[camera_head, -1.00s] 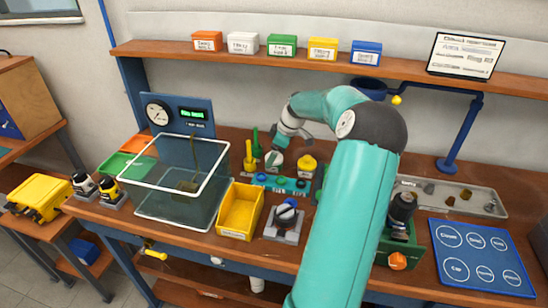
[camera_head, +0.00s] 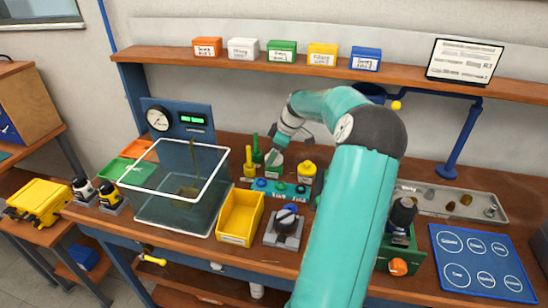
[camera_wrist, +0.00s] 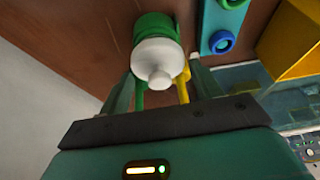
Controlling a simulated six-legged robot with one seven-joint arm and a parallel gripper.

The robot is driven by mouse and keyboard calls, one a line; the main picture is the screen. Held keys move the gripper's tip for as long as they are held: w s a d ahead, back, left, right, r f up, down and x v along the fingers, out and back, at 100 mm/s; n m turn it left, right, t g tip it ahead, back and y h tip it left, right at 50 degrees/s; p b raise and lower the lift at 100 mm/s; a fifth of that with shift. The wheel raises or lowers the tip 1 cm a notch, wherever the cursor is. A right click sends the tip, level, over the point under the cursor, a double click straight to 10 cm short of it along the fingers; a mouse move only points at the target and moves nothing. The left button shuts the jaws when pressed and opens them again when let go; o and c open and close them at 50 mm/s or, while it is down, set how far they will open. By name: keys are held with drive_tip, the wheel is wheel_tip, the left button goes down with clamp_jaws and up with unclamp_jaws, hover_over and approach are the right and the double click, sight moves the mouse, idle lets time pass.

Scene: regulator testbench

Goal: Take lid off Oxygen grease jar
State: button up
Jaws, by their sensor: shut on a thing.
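The jar, with a white knobbed lid (camera_wrist: 158,58) and a green part below it (camera_wrist: 155,24), stands on the bench. In the head view the jar (camera_head: 274,169) is partly covered by my gripper (camera_head: 275,156). In the wrist view the fingers of my gripper (camera_wrist: 161,68) are on either side of the white lid, shut on it. No gap shows between lid and jar. Whether the jar is labelled Oxygen grease cannot be read.
A yellow-capped jar (camera_head: 306,172) stands close on the right. Yellow (camera_head: 249,162) and green (camera_head: 257,150) bottles stand close on the left. A teal rack (camera_head: 279,190) lies in front, then a yellow bin (camera_head: 240,218). A blue marked mat (camera_head: 482,262) lies at right.

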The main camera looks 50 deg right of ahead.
drive_tip(key=s+a+r+m+h, duration=0.2)
drive_tip(key=s+a+r+m, duration=0.3)
drive_tip(key=s+a+r, duration=0.2)
drive_tip(key=shift+s+a+r+m, duration=0.3)
drive_tip(key=shift+s+a, duration=0.25)
drive_tip(key=shift+a, duration=0.05)
drive_tip(key=m, duration=0.1)
drive_tip(key=d+f+m+h, duration=0.1)
drive_tip(key=m, duration=0.1)
drive_tip(key=d+m, duration=0.1)
drive_tip(key=shift+w+f+h, duration=0.2)
drive_tip(key=shift+w+h, duration=0.2)
drive_tip(key=w+d+f+m, duration=0.2)
drive_tip(key=w+d, duration=0.1)
drive_tip(key=d, duration=0.1)
drive_tip(key=w+d+f+m+g+h, duration=0.1)
drive_tip(key=w+d+f+m, duration=0.2)
drive_tip(key=d, duration=0.2)
drive_tip(key=w+d+f+m+g+h, duration=0.1)
drive_tip(key=w+d+f+m, duration=0.1)
drive_tip(key=w+d+m, duration=0.1)
drive_tip(key=shift+w+d+f, duration=0.3)
drive_tip(key=shift+w+d, duration=0.25)
drive_tip(key=shift+d, duration=0.1)
drive_tip(key=shift+w+d+f, duration=0.25)
drive_tip(key=shift+f, duration=1.65)
drive_tip(key=shift+c, duration=0.2)
